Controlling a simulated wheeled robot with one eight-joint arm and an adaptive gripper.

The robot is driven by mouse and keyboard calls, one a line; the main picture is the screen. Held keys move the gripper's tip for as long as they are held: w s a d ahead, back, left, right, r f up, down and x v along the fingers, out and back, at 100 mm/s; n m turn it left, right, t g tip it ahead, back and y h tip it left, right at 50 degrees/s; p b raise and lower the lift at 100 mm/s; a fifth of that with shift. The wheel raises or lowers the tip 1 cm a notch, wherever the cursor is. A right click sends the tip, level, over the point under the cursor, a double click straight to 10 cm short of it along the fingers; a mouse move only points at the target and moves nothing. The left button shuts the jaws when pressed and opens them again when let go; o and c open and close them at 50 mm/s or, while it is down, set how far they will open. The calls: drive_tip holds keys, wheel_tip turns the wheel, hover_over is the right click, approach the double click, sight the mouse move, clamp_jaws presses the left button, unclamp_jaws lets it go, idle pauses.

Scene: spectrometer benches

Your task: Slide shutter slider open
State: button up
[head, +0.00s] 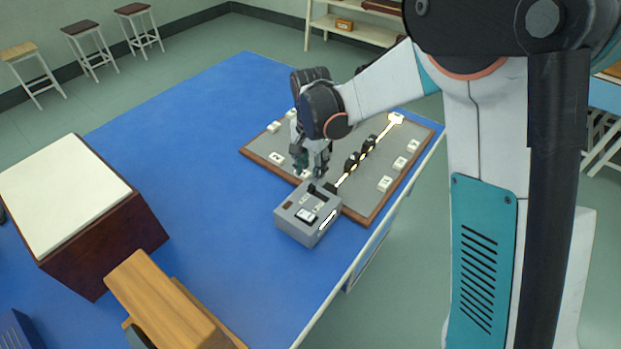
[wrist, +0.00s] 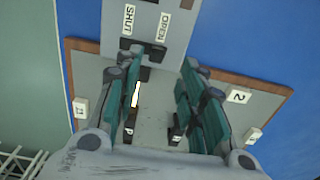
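The grey shutter box (head: 297,226) stands on the blue bench at the near end of the grey board. A dark slider slot with a small black knob is on its top; SHUT and OPEN labels lie beside it. In the wrist view the box (wrist: 176,35) is at the top, with the SHUT label (wrist: 128,20) left and the OPEN label (wrist: 164,27) right. A dark knob-like part (wrist: 157,52) shows below OPEN; I cannot tell the slider's exact position. My gripper (head: 311,169) is just above and behind the box, fingers apart, pointing down (wrist: 162,72), and holds nothing.
The grey board (head: 362,195) has a brown rim, several white numbered tiles and a bright line with dark posts along it. A dark wooden box with a cream top (head: 62,190) and a wooden block (head: 160,300) stand left. Bare blue bench lies between.

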sight(311, 185)
wheel_tip(311, 185, up, 6)
drive_tip(key=shift+r, duration=0.1)
idle(0.4)
drive_tip(key=s+d+r+n+t, duration=0.3)
drive_tip(key=s+d+r+n, duration=0.1)
drive_tip(key=s+d+r, duration=0.65)
drive_tip(key=s+d+n+t, duration=0.3)
drive_tip(key=s+d, duration=0.4)
drive_tip(key=s, duration=0.5)
drive_tip(key=shift+s+d+n+t, duration=0.25)
drive_tip(key=shift+n+t, duration=0.15)
drive_tip(key=shift+t, duration=0.2)
drive_tip(key=shift+o, duration=0.4)
idle(1.5)
